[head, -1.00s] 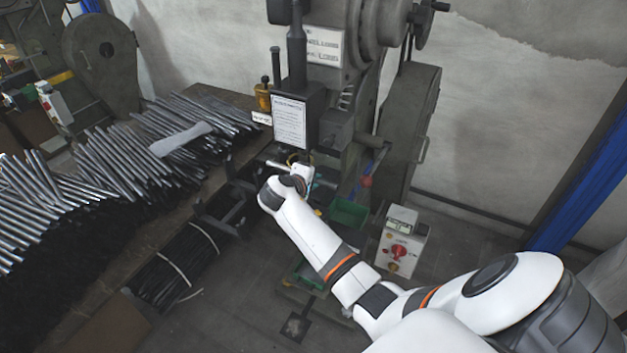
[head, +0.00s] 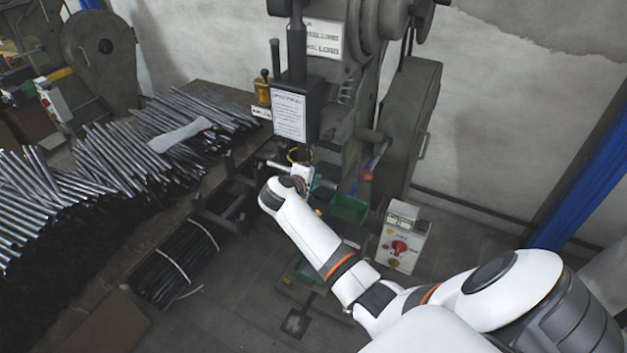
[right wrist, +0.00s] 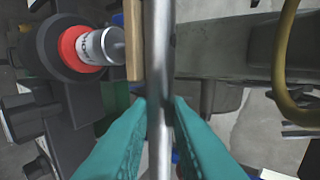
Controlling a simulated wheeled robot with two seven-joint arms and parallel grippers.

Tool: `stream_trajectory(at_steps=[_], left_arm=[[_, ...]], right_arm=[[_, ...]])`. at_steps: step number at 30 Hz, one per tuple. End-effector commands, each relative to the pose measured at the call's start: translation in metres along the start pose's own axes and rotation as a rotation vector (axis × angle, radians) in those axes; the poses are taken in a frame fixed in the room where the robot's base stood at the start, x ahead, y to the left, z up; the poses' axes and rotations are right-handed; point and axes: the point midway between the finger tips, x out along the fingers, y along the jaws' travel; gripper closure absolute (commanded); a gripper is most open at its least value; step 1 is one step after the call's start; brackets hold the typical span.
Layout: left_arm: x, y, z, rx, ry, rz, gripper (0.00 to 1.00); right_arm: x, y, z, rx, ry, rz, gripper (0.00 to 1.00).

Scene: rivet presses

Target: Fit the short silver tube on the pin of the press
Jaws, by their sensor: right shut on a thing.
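My right gripper (right wrist: 160,115) has teal fingers and is shut on a silver tube (right wrist: 159,60). The tube runs up and down through the middle of the right wrist view, and its ends are out of that picture. In the head view my right gripper (head: 306,182) is at the front of the press (head: 318,85), below its white notice, mostly hidden by my wrist. A short piece of the tube (head: 277,164) sticks out to its left. I cannot make out the pin for certain, nor whether the tube touches it. My left gripper does not show.
Many loose metal tubes (head: 120,150) lie on the bench at left, with a bundle (head: 180,262) below. A green bin (head: 348,209) and a control box with a red button (head: 401,240) stand right of my gripper. A red-ringed cylinder (right wrist: 75,45) is left of the tube in the wrist view.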

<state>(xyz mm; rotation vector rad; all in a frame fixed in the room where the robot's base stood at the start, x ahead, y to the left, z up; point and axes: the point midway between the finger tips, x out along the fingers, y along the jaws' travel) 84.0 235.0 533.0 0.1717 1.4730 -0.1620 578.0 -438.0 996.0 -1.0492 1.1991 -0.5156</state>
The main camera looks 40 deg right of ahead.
Motion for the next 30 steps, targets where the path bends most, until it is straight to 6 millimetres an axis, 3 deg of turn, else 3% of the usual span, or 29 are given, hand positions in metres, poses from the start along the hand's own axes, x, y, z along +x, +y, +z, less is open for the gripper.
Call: stream_trajectory(at_steps=[26, 27, 30], left_arm=[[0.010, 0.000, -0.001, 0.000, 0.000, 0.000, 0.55], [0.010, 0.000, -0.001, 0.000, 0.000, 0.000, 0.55], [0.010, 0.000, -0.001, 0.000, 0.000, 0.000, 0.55]], right_arm=[[0.009, 0.015, 0.000, 0.001, -0.001, -0.001, 1.00], [0.009, 0.015, 0.000, 0.001, -0.001, -0.001, 0.77], [0.009, 0.015, 0.000, 0.001, -0.001, -0.001, 0.60]])
